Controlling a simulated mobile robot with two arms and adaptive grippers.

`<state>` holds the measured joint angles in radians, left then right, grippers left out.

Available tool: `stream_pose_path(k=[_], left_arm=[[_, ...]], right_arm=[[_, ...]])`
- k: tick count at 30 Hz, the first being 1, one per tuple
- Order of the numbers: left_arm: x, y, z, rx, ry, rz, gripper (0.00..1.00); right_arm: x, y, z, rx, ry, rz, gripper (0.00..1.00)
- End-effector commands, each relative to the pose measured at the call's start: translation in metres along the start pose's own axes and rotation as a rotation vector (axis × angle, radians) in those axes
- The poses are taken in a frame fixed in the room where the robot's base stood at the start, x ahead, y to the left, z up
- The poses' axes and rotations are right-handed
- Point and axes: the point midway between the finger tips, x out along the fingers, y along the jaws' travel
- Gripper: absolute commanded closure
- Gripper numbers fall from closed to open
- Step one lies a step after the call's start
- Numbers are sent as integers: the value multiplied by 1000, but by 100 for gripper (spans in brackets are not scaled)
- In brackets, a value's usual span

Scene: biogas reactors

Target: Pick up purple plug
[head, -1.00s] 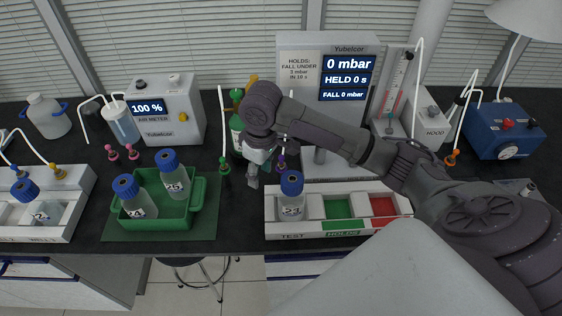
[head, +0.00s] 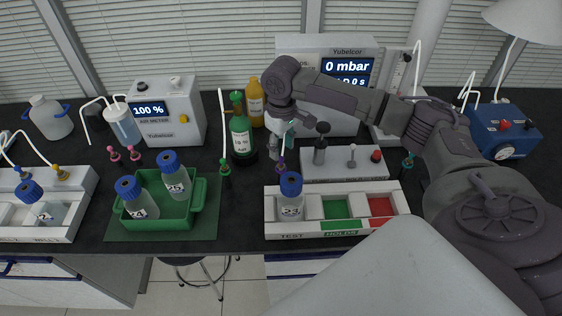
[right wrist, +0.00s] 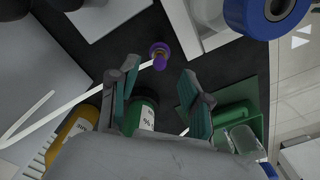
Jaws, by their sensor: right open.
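The purple plug (head: 281,167) is a small plug on the dark bench, just behind the bottle marked 23 in the head view. In the right wrist view the purple plug (right wrist: 159,54) lies ahead of and between the two fingertips, with a white tube running to it. My right gripper (head: 279,152) is open and points down above and close to the plug. In the right wrist view the open right gripper (right wrist: 152,75) has nothing between its fingers. The plug looks apart from both fingers. My left gripper is not in view.
The test rack (head: 329,232) holding bottle 23 (head: 290,196) stands directly in front of the plug. A green bottle (head: 241,137) and a yellow bottle (head: 255,101) stand left of my gripper. A grey valve block (head: 340,170) stands to its right. A green tray (head: 196,214) is farther left.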

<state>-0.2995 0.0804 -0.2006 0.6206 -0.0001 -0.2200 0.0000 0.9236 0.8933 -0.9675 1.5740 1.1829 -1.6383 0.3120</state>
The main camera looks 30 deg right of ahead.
Motion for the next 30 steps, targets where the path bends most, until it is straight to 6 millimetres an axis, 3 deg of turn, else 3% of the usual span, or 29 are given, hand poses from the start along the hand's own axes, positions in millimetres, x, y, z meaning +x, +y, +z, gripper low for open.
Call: stream_pose_path(k=[10, 19, 27, 30], left_arm=[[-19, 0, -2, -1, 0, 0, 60], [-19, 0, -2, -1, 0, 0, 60], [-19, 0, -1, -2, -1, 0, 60], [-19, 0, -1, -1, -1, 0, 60]], right_arm=[[44, -1, -2, 0, -2, 0, 52], [51, 0, -2, -1, 1, 1, 52], [51, 0, -2, -1, 1, 1, 97], [51, 0, -2, -1, 1, 1, 100]])
